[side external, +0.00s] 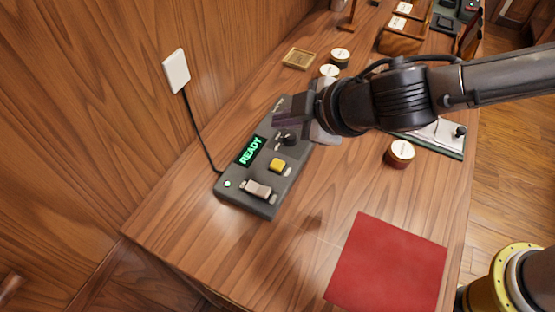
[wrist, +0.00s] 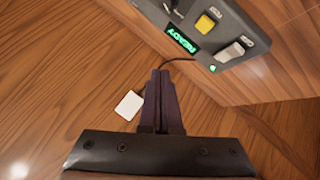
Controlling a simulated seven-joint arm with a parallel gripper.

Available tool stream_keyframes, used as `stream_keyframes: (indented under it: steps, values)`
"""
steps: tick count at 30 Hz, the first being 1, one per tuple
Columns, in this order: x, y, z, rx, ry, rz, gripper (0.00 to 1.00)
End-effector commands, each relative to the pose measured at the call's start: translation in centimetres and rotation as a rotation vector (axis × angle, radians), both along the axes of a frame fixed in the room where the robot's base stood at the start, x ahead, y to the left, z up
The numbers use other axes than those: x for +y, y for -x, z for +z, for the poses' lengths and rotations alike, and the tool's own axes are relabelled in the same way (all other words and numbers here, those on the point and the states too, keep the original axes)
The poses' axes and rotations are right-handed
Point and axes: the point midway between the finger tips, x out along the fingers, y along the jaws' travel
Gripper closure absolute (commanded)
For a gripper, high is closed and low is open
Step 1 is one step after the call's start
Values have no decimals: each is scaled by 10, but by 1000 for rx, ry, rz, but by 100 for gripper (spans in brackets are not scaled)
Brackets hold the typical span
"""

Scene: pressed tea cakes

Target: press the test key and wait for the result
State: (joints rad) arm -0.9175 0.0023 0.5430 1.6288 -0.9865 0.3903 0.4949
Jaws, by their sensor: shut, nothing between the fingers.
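A dark grey test box (side external: 266,203) lies on the wooden table near the wall. Its display (side external: 251,151) reads READY in green. A yellow key (side external: 277,165) sits in the middle of its panel, with a pale rocker switch (side external: 257,189) below and a black knob (side external: 290,139) above. A small green lamp (side external: 228,183) is lit. My gripper (side external: 278,117) is shut and empty, over the far end of the box and apart from the yellow key. In the wrist view, the shut fingers (wrist: 160,74) point beside the box, with the yellow key (wrist: 206,23) upper right. Small labels are unreadable.
A cable (side external: 200,131) runs from the box to a white wall plate (side external: 176,71). A red mat (side external: 388,264) lies at the front right. Tins, trays and boxes stand farther back.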

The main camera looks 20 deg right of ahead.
Motion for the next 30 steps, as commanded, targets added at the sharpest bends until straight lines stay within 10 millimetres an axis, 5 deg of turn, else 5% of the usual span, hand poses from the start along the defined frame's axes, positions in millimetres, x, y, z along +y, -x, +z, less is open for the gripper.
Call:
stream_keyframes:
  steps: [14, 30]
  values:
    - [1, 2, -3, 0, 0, 4, 100]
    - [1, 2, -65, 0, -1, 5, 100]
